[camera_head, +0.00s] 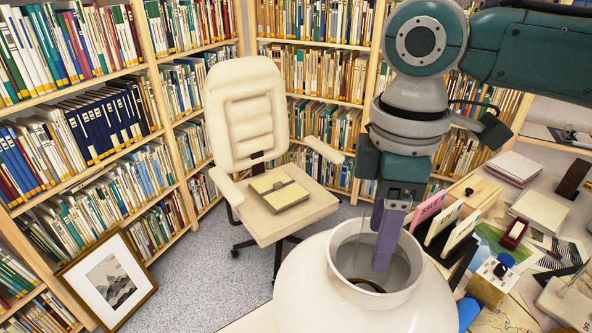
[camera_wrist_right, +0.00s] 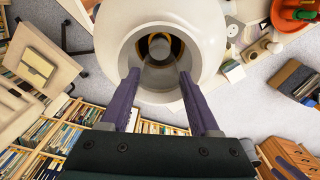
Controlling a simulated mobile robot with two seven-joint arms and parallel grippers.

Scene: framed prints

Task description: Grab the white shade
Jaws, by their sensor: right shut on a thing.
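The white shade (camera_head: 330,292) is a large round glossy body with a wide open neck, at the bottom centre of the head view. It also fills the top middle of the right wrist view (camera_wrist_right: 112,38), where a dark opening with an amber ring shows inside. My right gripper (camera_head: 382,262) comes down from above, with its purple fingers at the neck of the shade. In the right wrist view its fingers (camera_wrist_right: 159,76) stand apart on either side of the neck's near part and are shut on the shade.
A cream office chair (camera_head: 270,205) with a book stands behind left. A framed print (camera_head: 108,280) leans on the bookshelves.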

